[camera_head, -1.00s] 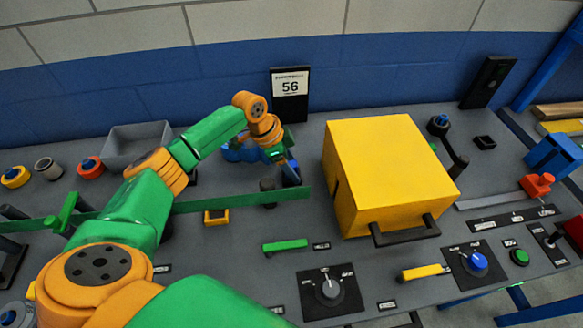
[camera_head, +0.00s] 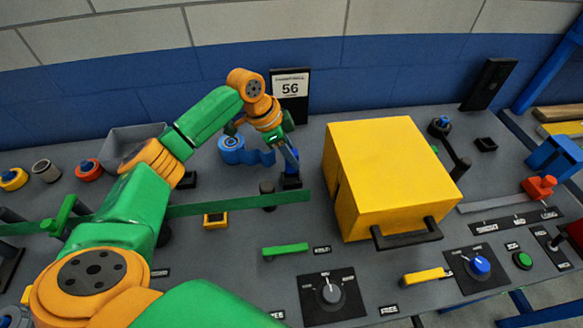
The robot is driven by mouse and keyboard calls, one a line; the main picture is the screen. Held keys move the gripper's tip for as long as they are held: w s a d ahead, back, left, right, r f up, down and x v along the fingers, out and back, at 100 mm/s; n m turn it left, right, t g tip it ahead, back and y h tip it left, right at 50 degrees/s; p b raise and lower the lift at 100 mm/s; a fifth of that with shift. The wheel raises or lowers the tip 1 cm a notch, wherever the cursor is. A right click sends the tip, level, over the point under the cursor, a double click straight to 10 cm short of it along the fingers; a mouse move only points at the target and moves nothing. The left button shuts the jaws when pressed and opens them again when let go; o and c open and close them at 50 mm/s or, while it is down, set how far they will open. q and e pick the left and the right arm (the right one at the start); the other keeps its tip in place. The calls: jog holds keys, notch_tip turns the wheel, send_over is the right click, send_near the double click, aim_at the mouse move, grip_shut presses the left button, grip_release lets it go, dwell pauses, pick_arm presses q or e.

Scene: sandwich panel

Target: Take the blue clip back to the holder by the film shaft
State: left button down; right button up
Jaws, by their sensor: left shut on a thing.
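My left gripper (camera_head: 289,158) reaches in from the left to the back middle of the bench. It is shut on the slim blue clip (camera_head: 291,164), which is small and partly hidden by the fingers. The clip is directly above or in a small black holder (camera_head: 291,183); I cannot tell whether it is seated. A blue film roll (camera_head: 232,150) with a loose strip stands to the left of the gripper, partly behind the wrist. My right gripper is not in view.
A large yellow box (camera_head: 385,170) with a black handle stands close to the right of the gripper. A long green bar (camera_head: 240,203) and a black post (camera_head: 267,196) lie in front.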

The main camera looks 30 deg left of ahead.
pick_arm(q)
notch_tip(320, 180, up, 5)
jog(key=shift+r, duration=0.1)
jog(key=shift+r+p, duration=0.55)
jog(key=shift+p, duration=0.45)
jog(key=shift+f, duration=0.15)
